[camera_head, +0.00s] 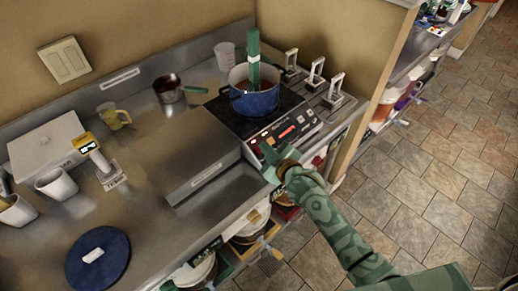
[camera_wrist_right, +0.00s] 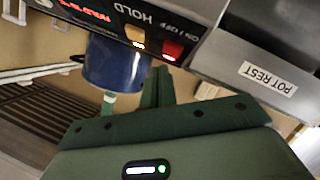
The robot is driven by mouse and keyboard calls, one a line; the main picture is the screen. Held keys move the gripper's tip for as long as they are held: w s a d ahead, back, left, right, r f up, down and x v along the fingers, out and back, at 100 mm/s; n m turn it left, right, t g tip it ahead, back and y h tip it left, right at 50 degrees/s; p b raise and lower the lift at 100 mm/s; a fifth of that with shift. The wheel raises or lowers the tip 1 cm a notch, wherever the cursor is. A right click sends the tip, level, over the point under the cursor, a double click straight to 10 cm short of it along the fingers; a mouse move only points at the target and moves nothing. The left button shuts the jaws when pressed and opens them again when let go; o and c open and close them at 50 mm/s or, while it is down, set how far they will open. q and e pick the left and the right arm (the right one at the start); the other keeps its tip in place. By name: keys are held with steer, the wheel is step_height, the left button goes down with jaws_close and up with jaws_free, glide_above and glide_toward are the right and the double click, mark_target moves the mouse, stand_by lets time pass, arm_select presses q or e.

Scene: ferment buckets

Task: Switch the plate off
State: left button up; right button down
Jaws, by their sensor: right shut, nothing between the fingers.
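The plate (camera_head: 303,128) is a black cooker set in the steel counter, with a control panel along its front. In the right wrist view its panel (camera_wrist_right: 100,18) appears upside down, with red display text, a HOLD label, a pale yellow key (camera_wrist_right: 138,42) and a red ON/OFF button (camera_wrist_right: 172,49), with small lights showing beside the keys. A blue pot (camera_head: 255,102) sits on the plate with a green upright tool (camera_head: 253,50) in it. My right gripper (camera_head: 270,153) is shut and empty, at the panel's front left corner. Its fingertips (camera_wrist_right: 157,76) appear just below the keys; contact is unclear.
A small saucepan (camera_head: 168,90) and a clear jug (camera_head: 225,55) stand behind. Several metal handles (camera_head: 314,72) rise at the right. A blue disc (camera_head: 98,260) lies at front left.

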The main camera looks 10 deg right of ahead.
steer(key=shift+f, duration=0.1)
stand_by(0.5)
steer(key=shift+w+a+f, duration=0.15)
steer(key=shift+w+f, duration=0.05)
steer(key=shift+f, duration=0.1)
steer(key=shift+w+a+f+b, duration=0.1)
steer(key=shift+w+f+b, duration=0.05)
steer(key=shift+f+b, duration=0.35)
stand_by(0.5)
steer(key=shift+r, duration=0.15)
steer(key=shift+s+d+r+p, duration=0.2)
steer(key=shift+r+p, duration=0.2)
steer(key=shift+p, duration=0.15)
steer(key=shift+s+d+r+p, duration=0.1)
steer(key=shift+s+r+p, duration=0.1)
steer(key=shift+r+p, duration=0.3)
steer(key=shift+f, duration=0.15)
steer(key=r+p, duration=0.1)
steer(key=p, duration=0.1)
steer(key=s+d+r+p, duration=0.1)
steer(key=r+p, duration=0.1)
steer(key=s+r+p, duration=0.1)
steer(key=r+p, duration=0.1)
steer(key=p, duration=0.1)
steer(key=shift+s+d+r, duration=0.1)
steer(key=shift+s+d, duration=0.1)
steer(key=shift+d, duration=0.05)
